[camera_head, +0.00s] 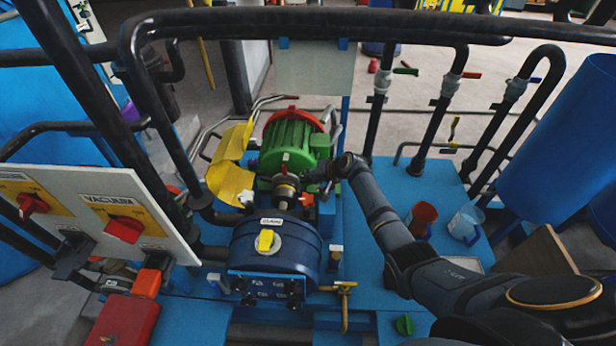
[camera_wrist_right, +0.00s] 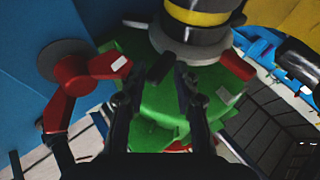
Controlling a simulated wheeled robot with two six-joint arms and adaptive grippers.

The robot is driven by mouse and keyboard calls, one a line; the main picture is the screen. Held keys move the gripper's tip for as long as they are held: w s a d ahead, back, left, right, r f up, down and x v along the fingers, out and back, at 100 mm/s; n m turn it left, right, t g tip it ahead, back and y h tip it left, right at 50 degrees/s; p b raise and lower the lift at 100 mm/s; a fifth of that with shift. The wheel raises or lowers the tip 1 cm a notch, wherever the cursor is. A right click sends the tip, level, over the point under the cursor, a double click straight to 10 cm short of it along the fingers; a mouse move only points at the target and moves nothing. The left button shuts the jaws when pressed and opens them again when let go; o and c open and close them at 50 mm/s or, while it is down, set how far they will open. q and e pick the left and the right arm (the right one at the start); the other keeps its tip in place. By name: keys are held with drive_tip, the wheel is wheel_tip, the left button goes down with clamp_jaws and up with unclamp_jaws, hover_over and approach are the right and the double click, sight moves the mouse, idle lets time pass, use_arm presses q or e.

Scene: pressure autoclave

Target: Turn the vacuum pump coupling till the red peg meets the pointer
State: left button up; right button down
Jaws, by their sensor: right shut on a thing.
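The vacuum pump coupling (camera_head: 287,188) sits between the green motor (camera_head: 290,140) and the blue pump body (camera_head: 275,245). In the right wrist view the coupling (camera_wrist_right: 195,45) shows a grey flange with dark pegs and a yellow-black band. A small red piece (camera_head: 285,164) stands up at the coupling in the head view and may be the red peg. A red arm with a white mark (camera_wrist_right: 100,70), possibly the pointer, is left of the coupling. My right gripper (camera_wrist_right: 158,75) is shut on a dark coupling peg (camera_wrist_right: 158,67). My left gripper is not in view.
A yellow guard (camera_head: 232,165) stands open left of the motor. A panel with red knobs (camera_head: 95,212) is at the left. Black pipes (camera_head: 330,25) cross above.

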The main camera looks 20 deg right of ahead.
drive_tip(key=shift+s+d+f, duration=0.1)
drive_tip(key=shift+s+f, duration=0.15)
drive_tip(key=shift+f, duration=0.3)
drive_tip(key=shift+s+f, duration=0.25)
drive_tip(key=shift+f, duration=0.25)
drive_tip(key=c, duration=1.3)
unclamp_jaws()
drive_tip(key=shift+c, duration=0.2)
drive_tip(key=shift+w+a+f, duration=0.1)
drive_tip(key=shift+a, duration=0.25)
drive_tip(key=v, duration=0.5)
drive_tip(key=w+v, duration=0.1)
drive_tip(key=v, duration=0.2)
drive_tip(key=shift+s+d+r, duration=0.1)
drive_tip(key=shift+d+r, duration=0.15)
drive_tip(key=shift+r, duration=0.2)
